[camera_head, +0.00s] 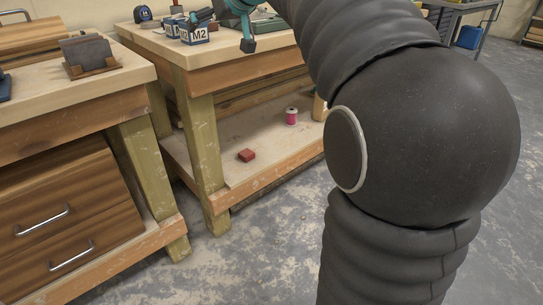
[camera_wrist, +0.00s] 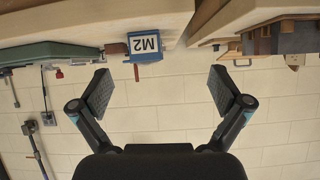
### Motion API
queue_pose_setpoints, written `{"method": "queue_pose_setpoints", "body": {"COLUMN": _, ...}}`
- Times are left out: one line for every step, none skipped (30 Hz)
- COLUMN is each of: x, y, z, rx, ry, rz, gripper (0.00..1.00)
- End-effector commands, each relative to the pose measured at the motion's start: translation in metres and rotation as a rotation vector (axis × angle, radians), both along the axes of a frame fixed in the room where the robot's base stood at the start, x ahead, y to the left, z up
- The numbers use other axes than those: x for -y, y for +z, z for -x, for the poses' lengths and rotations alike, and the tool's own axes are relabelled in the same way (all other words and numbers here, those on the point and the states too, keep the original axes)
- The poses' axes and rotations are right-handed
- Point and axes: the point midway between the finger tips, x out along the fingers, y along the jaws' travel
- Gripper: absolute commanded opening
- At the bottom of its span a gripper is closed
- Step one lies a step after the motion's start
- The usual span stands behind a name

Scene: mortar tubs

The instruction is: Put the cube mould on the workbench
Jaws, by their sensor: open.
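I cannot pick out the cube mould with certainty in either view. The workbench (camera_head: 150,42) stands behind the left-hand bench, with a light wooden top and a lower shelf. A blue-and-white tub marked M2 (camera_head: 196,35) stands on its top near the front edge, with other tub-like items partly hidden behind it. My gripper (camera_wrist: 165,90) is open and empty, its fingers spread wide. In the upside-down wrist view the M2 tub (camera_wrist: 146,44) shows beyond and between the fingers, apart from them.
A small red block (camera_head: 246,155) and a pink spool (camera_head: 291,116) lie on the lower shelf. A blue tape measure (camera_head: 143,15) is at the bench's back. The left-hand bench (camera_head: 60,105) holds a dark plate in a wooden holder (camera_head: 90,58). Bare floor (camera_head: 265,240) lies in front.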

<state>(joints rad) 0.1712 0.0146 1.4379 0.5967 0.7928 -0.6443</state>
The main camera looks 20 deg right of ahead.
Motion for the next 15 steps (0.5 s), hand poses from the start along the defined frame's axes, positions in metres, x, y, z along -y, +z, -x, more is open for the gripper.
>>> {"method": "queue_pose_setpoints", "body": {"x": -0.008, "y": -0.012, "z": 0.027, "rx": -0.040, "ry": -0.007, "rz": 0.001, "gripper": 1.00}}
{"method": "queue_pose_setpoints", "body": {"x": -0.011, "y": -0.021, "z": 0.042, "rx": -0.066, "ry": -0.015, "rz": 0.002, "gripper": 1.00}}
{"method": "queue_pose_setpoints", "body": {"x": -0.015, "y": -0.033, "z": 0.061, "rx": -0.100, "ry": -0.025, "rz": 0.004, "gripper": 1.00}}
{"method": "queue_pose_setpoints", "body": {"x": -0.018, "y": -0.043, "z": 0.076, "rx": -0.126, "ry": -0.034, "rz": 0.006, "gripper": 1.00}}
{"method": "queue_pose_setpoints", "body": {"x": -0.020, "y": -0.052, "z": 0.091, "rx": -0.151, "ry": -0.043, "rz": 0.009, "gripper": 1.00}}
{"method": "queue_pose_setpoints", "body": {"x": -0.022, "y": -0.066, "z": 0.111, "rx": -0.185, "ry": -0.055, "rz": 0.012, "gripper": 1.00}}
{"method": "queue_pose_setpoints", "body": {"x": -0.024, "y": -0.077, "z": 0.126, "rx": -0.209, "ry": -0.063, "rz": 0.016, "gripper": 1.00}}
{"method": "queue_pose_setpoints", "body": {"x": -0.026, "y": -0.088, "z": 0.142, "rx": -0.233, "ry": -0.073, "rz": 0.020, "gripper": 1.00}}
{"method": "queue_pose_setpoints", "body": {"x": -0.027, "y": -0.103, "z": 0.162, "rx": -0.264, "ry": -0.088, "rz": 0.025, "gripper": 1.00}}
{"method": "queue_pose_setpoints", "body": {"x": -0.028, "y": -0.114, "z": 0.177, "rx": -0.286, "ry": -0.098, "rz": 0.029, "gripper": 1.00}}
{"method": "queue_pose_setpoints", "body": {"x": -0.028, "y": -0.126, "z": 0.193, "rx": -0.309, "ry": -0.108, "rz": 0.034, "gripper": 1.00}}
{"method": "queue_pose_setpoints", "body": {"x": -0.029, "y": -0.142, "z": 0.213, "rx": -0.339, "ry": -0.124, "rz": 0.042, "gripper": 1.00}}
{"method": "queue_pose_setpoints", "body": {"x": -0.028, "y": -0.155, "z": 0.228, "rx": -0.362, "ry": -0.135, "rz": 0.048, "gripper": 1.00}}
{"method": "queue_pose_setpoints", "body": {"x": -0.028, "y": -0.167, "z": 0.243, "rx": -0.383, "ry": -0.148, "rz": 0.055, "gripper": 1.00}}
{"method": "queue_pose_setpoints", "body": {"x": -0.027, "y": -0.184, "z": 0.263, "rx": -0.409, "ry": -0.162, "rz": 0.065, "gripper": 1.00}}
